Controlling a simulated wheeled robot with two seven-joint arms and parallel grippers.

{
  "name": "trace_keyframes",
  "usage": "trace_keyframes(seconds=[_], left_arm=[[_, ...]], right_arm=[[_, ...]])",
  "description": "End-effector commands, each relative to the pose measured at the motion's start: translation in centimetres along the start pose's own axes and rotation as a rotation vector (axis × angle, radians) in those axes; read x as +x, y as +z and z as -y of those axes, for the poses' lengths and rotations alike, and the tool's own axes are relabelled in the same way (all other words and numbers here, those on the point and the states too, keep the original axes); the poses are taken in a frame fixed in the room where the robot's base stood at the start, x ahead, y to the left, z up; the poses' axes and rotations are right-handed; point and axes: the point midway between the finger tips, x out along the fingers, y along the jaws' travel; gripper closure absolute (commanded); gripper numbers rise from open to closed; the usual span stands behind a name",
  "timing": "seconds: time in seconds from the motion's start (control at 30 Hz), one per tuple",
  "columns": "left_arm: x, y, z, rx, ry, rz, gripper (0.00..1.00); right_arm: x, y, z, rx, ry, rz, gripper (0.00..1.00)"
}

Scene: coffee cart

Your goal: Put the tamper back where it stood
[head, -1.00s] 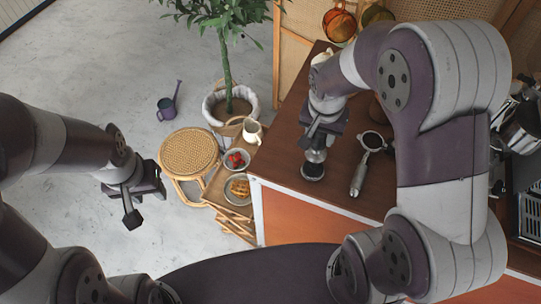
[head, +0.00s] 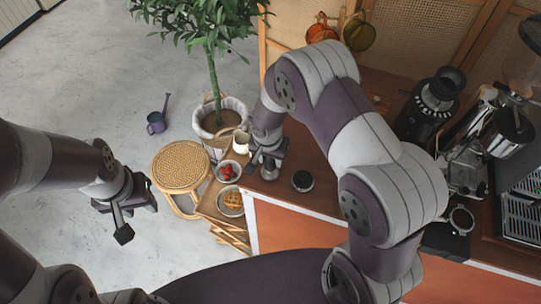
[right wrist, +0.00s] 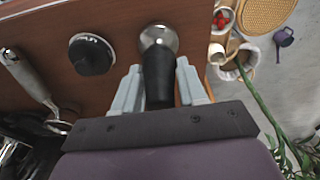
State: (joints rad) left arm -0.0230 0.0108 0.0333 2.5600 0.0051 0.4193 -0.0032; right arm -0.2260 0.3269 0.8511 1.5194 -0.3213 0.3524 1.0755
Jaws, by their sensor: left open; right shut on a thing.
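My right gripper (head: 268,156) is shut on the tamper (head: 269,173), near the left end of the wooden counter. In the right wrist view the tamper (right wrist: 158,75) has a black handle between both fingers (right wrist: 158,90) and a round silver base beyond them. I cannot tell whether the base touches the counter. A round black piece with a pale rim (head: 302,181) sits on the counter just right of the tamper; it also shows in the right wrist view (right wrist: 90,54). My left gripper (head: 124,206) is open and empty over the floor.
A portafilter (right wrist: 30,75) lies on the counter (head: 295,222), visible in the right wrist view. A grinder (head: 432,105) and espresso machine stand right. A stool (head: 182,165), jug (head: 241,142), berry bowl (head: 228,171), waffle plate (head: 231,201) and potted plant (head: 219,118) stand left.

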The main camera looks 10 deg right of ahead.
Motion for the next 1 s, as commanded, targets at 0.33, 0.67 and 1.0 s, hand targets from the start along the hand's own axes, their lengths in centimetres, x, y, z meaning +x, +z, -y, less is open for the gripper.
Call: trace_keyframes(seconds=[0.33,0.67,1.0], left_arm=[[0.2,0.0,0.0,0.000,0.000,0.000,0.57],[0.8,0.1,0.0,0.000,0.000,0.000,0.57],[2.4,0.3,0.0,0.000,0.000,0.000,0.57]], right_arm=[[0.2,0.0,0.0,0.000,0.001,0.000,0.34],[-3.3,-0.1,0.1,0.000,-0.004,-0.004,0.34],[-11.0,0.0,0.0,-0.001,-0.002,-0.002,0.34]])
